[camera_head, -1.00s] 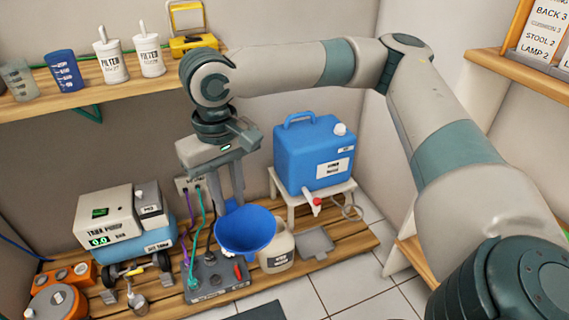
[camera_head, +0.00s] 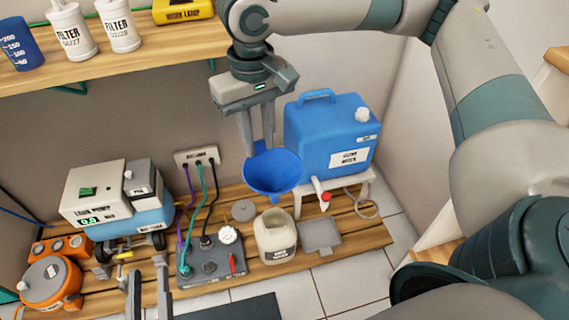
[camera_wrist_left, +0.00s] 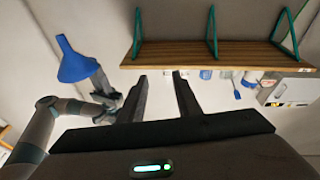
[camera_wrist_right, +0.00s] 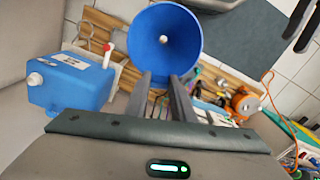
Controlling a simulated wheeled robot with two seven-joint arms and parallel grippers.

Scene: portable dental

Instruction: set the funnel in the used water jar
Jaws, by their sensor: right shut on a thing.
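The blue funnel (camera_head: 272,172) is held mouth up by my right gripper (camera_head: 258,145), which is shut on its rim. In the head view the funnel shows just above and behind the beige used water jar (camera_head: 276,244), apart from it. The jar stands on the wooden slats with its mouth open. The funnel's wide mouth fills the upper middle of the right wrist view (camera_wrist_right: 164,42); its narrow spout shows in the left wrist view (camera_wrist_left: 64,42). My left gripper (camera_head: 148,285) is open and empty at the lower left.
A blue water tank (camera_head: 330,140) with a red-handled tap stands on a white stool right of the jar. A grey plate (camera_head: 320,235) lies beside the jar. A grey control box (camera_head: 208,262) with cables stands to its left. A shelf (camera_head: 110,75) is above.

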